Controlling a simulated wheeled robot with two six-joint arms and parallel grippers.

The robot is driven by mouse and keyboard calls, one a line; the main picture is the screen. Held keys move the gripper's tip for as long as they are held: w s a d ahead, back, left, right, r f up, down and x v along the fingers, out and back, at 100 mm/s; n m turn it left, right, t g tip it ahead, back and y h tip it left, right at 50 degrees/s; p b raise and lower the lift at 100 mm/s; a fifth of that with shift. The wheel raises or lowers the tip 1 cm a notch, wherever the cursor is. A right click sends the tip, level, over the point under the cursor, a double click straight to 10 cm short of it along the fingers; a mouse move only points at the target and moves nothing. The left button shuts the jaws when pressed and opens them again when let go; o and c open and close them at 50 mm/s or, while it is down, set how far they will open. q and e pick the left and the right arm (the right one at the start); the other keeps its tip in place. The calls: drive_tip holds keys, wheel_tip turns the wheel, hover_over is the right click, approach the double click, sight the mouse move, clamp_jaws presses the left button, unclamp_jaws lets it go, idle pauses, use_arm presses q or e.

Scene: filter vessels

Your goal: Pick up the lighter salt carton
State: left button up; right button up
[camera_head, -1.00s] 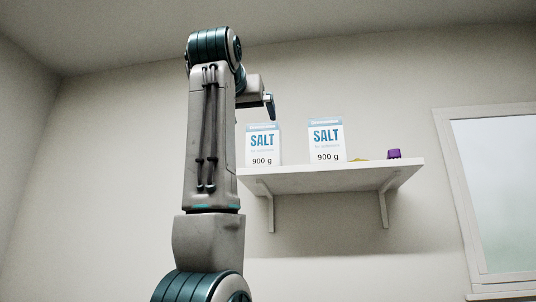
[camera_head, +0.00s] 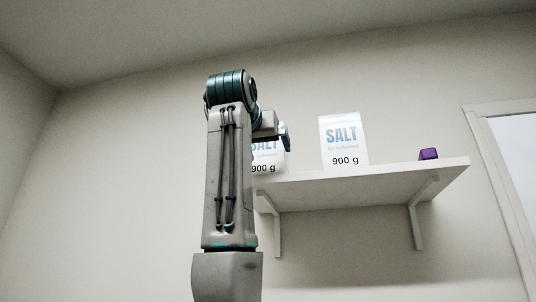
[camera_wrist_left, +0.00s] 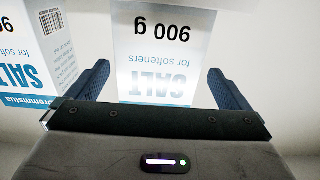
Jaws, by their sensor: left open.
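Two white salt cartons with blue lettering, both marked 900 g, stand upright on a wall shelf (camera_head: 365,187). The left carton (camera_head: 268,160) is partly hidden behind my left arm; the right carton (camera_head: 344,146) shows whole. Nothing visible tells which is lighter. My left gripper (camera_head: 286,137) is at the upper part of the left carton. In the left wrist view, which is upside down, the open fingers (camera_wrist_left: 158,68) lie on either side of the left carton (camera_wrist_left: 165,45), with gaps showing. The right carton (camera_wrist_left: 35,60) is beyond one finger. My right gripper is out of view.
A small purple object (camera_head: 428,154) sits on the shelf to the right of the cartons. Brackets hold the shelf to the wall. A window frame (camera_head: 500,185) is at the far right. The wall left of my arm is bare.

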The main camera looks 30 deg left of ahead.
sight(263, 151)
use_arm(q)
drive_tip(key=p+x, duration=0.1)
drive_tip(key=x, duration=0.2)
drive_tip(key=shift+r+p, duration=0.15)
drive_tip(key=shift+p, duration=0.15)
drive_tip(key=p+x, duration=0.3)
drive_tip(key=x, duration=0.1)
drive_tip(key=shift+w, duration=0.25)
drive_tip(key=shift+w+p, duration=0.25)
drive_tip(key=shift+p, duration=0.25)
drive_tip(key=shift+w+a, duration=0.1)
drive_tip(key=shift+w, duration=0.05)
drive_tip(key=c, duration=0.7)
drive_tip(key=shift+c, duration=1.1)
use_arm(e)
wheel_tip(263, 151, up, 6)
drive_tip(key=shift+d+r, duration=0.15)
use_arm(q)
drive_tip(key=shift+w, duration=0.1)
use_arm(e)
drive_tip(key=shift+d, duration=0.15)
